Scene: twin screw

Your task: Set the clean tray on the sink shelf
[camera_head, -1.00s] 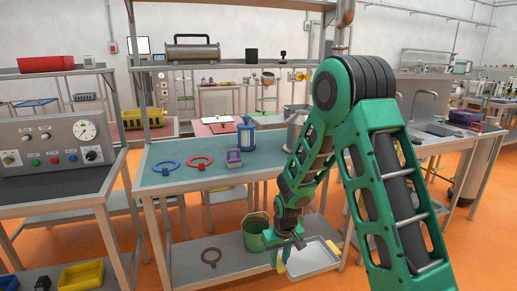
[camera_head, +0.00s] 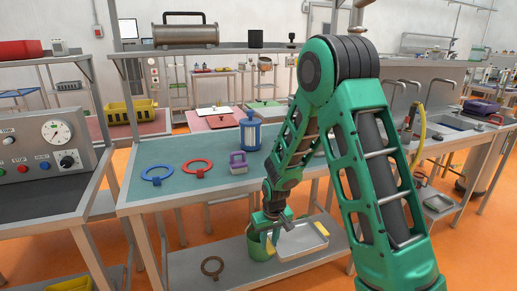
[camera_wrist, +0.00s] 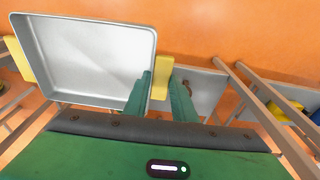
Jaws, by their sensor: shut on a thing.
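The tray (camera_head: 300,242) is a shallow, light grey metal pan with yellow grips on opposite sides. It looks clean and empty in the wrist view (camera_wrist: 90,50).
A blue ring (camera_head: 157,174), red ring (camera_head: 197,166) and blue canister (camera_head: 250,134) stand above. Orange floor is open between tables.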

